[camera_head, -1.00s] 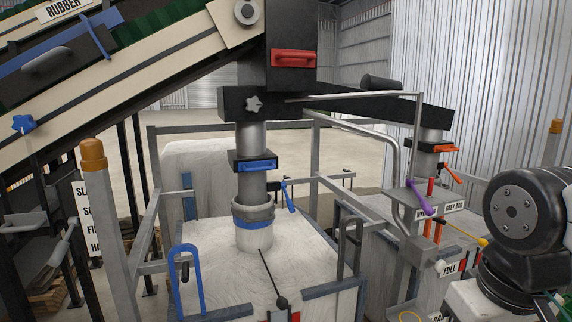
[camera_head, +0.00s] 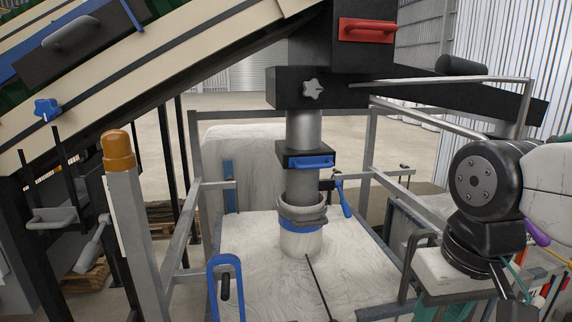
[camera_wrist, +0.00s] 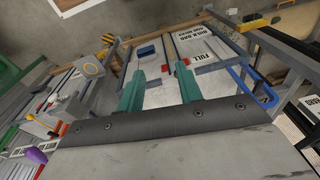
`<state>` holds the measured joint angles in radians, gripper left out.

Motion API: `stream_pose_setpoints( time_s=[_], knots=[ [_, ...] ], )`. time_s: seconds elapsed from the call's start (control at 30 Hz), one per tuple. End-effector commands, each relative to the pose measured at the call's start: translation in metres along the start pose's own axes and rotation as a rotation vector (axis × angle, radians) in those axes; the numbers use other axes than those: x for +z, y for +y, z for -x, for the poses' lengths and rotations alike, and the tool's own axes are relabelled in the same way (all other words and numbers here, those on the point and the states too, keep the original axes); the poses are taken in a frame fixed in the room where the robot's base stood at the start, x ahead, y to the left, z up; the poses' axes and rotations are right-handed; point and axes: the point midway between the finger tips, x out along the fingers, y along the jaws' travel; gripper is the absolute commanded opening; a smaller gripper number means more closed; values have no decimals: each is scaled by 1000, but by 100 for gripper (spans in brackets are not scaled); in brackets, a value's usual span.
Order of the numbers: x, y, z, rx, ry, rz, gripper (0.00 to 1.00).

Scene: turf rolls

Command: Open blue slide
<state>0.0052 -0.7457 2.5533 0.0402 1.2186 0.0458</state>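The blue slide is a black gate box with a blue handle (camera_head: 310,162) across its front. It sits on the grey vertical pipe (camera_head: 303,128), above the white bulk bag (camera_head: 335,275), in the head view. The handle lies flush against the front of the box. My gripper (camera_wrist: 160,78) shows in the wrist view as two teal fingers set apart, with nothing between them. My arm is at the right of the head view, well apart from the slide. I cannot surely pick out the slide in the wrist view.
A red handle (camera_head: 367,29) is on the black box above. A blue lever (camera_head: 343,198) hangs right of the pipe. A grey frame surrounds the bag, with a blue loop bracket (camera_head: 225,285) in front. An orange-capped post (camera_head: 118,150) stands left.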

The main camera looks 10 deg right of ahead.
Motion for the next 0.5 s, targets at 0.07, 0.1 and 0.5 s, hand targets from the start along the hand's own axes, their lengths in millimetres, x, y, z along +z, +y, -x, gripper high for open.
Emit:
stream_pose_setpoints(
  time_s=[0.07, 0.1, 0.5],
  knots=[
    [-10, -15, -1, -77, -12, -130, 36],
    [-19, -27, -1, -137, -22, -232, 36],
    [-216, -125, 33, -917, -648, -1925, 36]
  ],
)
